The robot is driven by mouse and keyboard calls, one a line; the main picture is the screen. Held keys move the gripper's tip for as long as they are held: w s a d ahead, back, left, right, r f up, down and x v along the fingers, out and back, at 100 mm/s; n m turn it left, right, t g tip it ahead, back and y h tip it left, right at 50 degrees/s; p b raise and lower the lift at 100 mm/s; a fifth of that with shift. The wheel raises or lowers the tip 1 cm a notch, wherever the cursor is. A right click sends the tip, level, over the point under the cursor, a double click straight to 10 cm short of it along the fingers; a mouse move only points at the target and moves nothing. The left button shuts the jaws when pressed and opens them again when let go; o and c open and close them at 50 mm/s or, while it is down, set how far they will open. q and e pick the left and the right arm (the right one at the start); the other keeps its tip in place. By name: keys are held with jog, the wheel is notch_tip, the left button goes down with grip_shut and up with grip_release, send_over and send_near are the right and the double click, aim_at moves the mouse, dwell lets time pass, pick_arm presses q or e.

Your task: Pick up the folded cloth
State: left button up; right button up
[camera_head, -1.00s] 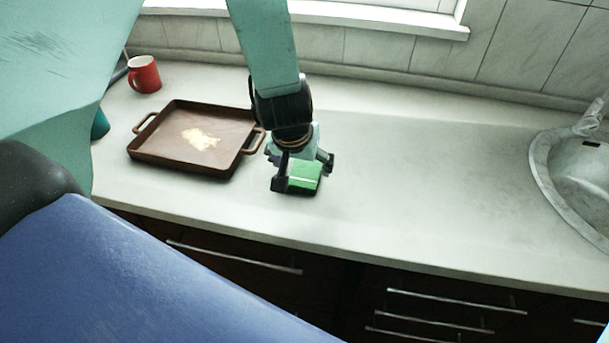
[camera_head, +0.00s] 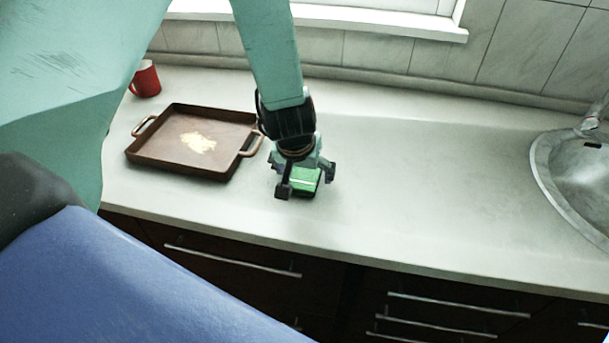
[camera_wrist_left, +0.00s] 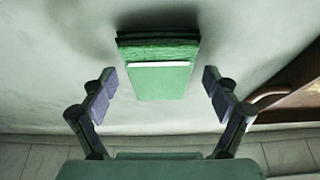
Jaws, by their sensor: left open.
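The folded cloth (camera_head: 305,181) is green with a white stripe and lies on the counter, right of the brown tray. In the left wrist view the cloth (camera_wrist_left: 160,72) sits between and beyond the fingertips, with a gap on each side. My left gripper (camera_head: 306,180) is over the cloth with its fingers spread; it also shows open in the left wrist view (camera_wrist_left: 160,88). It holds nothing. The gripper hides part of the cloth in the head view. My right gripper is not in view.
A brown two-handled tray (camera_head: 158,166) with a pale patch inside stands just left of the gripper. A red mug (camera_head: 146,79) is behind it. A sink (camera_head: 546,165) is at the right. The counter (camera_head: 430,180) between cloth and sink is clear.

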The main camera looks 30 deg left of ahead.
pick_arm(q)
jog(key=shift+c, duration=0.2)
jog(key=shift+w+d, duration=0.1)
jog(key=c, duration=1.2)
